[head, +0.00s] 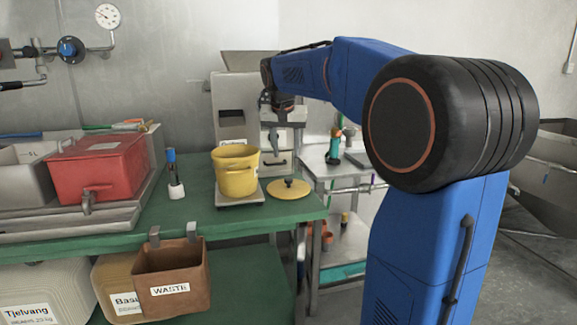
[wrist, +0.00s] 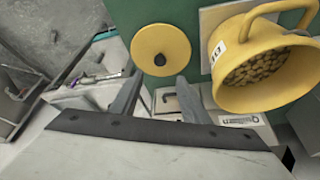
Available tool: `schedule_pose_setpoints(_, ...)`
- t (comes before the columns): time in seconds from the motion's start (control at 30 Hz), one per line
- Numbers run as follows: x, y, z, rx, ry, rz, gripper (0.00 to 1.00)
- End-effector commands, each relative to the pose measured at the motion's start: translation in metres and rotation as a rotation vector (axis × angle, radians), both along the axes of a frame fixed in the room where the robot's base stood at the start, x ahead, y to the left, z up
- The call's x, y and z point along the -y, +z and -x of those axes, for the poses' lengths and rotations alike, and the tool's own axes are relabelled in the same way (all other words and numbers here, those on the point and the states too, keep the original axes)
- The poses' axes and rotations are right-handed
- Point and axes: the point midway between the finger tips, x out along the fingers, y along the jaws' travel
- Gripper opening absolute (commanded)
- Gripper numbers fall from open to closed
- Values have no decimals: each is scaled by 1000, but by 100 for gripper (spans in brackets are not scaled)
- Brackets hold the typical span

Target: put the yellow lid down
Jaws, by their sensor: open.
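The yellow lid (head: 289,189) is a flat round disc with a dark knob, lying on the green table (head: 120,243) near its right end. It also shows in the wrist view (wrist: 174,43), with its knob towards the camera. A yellow pot (head: 236,172) stands just left of the lid on a scale; in the wrist view the pot (wrist: 262,70) is uncovered and holds beans. My gripper (head: 275,102) is above the lid and behind it, apart from it. Its fingers (wrist: 156,98) are spread and hold nothing.
A grey machine (head: 232,112) stands behind the pot. A brown waste bin (head: 172,278) hangs on the table's front edge. A small shelf cart (head: 335,173) stands to the right.

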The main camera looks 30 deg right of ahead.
Motion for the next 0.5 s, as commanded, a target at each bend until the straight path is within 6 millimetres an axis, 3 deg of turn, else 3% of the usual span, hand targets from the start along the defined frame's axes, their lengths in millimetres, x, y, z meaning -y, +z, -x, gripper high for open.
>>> schedule_pose_setpoints(0.27, -4, 2, 7, 0, 10, 0, 42)
schedule_pose_setpoints(0.37, -15, -1, 25, 1, 43, -1, 42)
schedule_pose_setpoints(0.5, -40, -14, 69, -1, 125, -4, 42)
